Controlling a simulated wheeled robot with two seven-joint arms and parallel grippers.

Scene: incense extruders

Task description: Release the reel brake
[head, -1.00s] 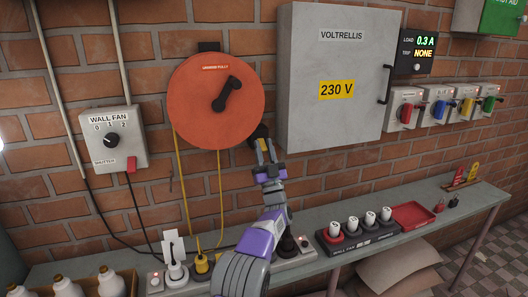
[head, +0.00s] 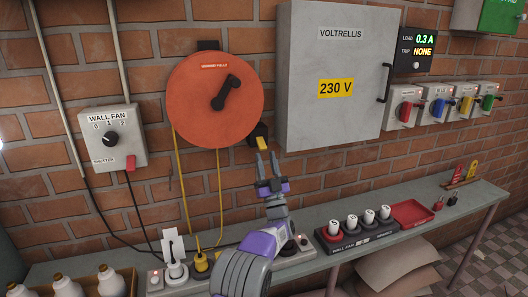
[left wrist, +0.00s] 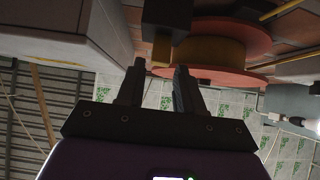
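The orange reel (head: 205,100) with a black crank hangs on the brick wall, with yellow cable hanging below it. A black block (head: 258,131) with a short yellow lever (head: 263,143) sits at its lower right; I take this as the brake. My left gripper (head: 267,157) is just below the lever, fingers apart and empty. In the left wrist view the open fingers (left wrist: 158,78) point toward the yellow lever (left wrist: 161,52) under the black block (left wrist: 167,20), with the reel (left wrist: 240,72) behind. My right gripper is not in view.
A grey 230 V cabinet (head: 333,75) hangs right of the brake, close to my gripper. A wall fan switch (head: 112,140) is at left. Below, the bench (head: 330,262) carries a plug strip, a block with several white-topped pieces, and a red tray (head: 412,213).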

